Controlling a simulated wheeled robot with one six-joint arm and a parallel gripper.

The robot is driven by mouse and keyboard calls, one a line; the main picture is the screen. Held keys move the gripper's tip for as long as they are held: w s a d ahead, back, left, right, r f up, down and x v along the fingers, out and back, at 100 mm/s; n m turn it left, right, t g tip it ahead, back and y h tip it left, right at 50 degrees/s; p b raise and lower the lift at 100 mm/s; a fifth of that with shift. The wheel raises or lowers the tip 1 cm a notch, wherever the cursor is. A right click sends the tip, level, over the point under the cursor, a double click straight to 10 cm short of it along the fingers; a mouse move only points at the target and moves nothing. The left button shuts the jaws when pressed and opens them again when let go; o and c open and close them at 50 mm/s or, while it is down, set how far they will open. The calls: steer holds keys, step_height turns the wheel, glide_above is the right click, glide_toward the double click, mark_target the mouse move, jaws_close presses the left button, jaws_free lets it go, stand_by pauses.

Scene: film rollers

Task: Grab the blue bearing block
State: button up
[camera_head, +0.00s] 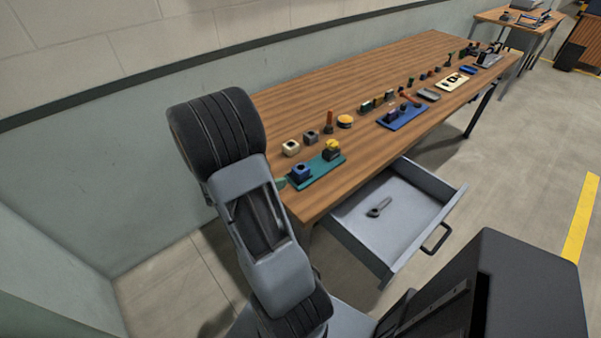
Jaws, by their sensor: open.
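The blue bearing block (301,172) sits on the left part of a teal mat (322,171) near the close end of the wooden workbench. It looks upright, with a dark opening on top. A dark block with a yellow top (332,150) stands on the same mat, to its right. My arm rises in front of the bench's left end, just left of the blue block. My gripper is not visible in this view.
An open grey drawer (421,187) sticks out below the bench front, with a dark wrench-like tool (379,207) inside. A beige block (291,148), a grey block (311,137) and an orange-topped round part (345,121) stand behind the mat. A blue mat (404,118) lies farther along.

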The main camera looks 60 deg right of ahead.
mark_target(298, 169)
steer(key=shift+x, duration=5.05)
steer(key=c, duration=1.3)
steer(key=shift+r, duration=0.1)
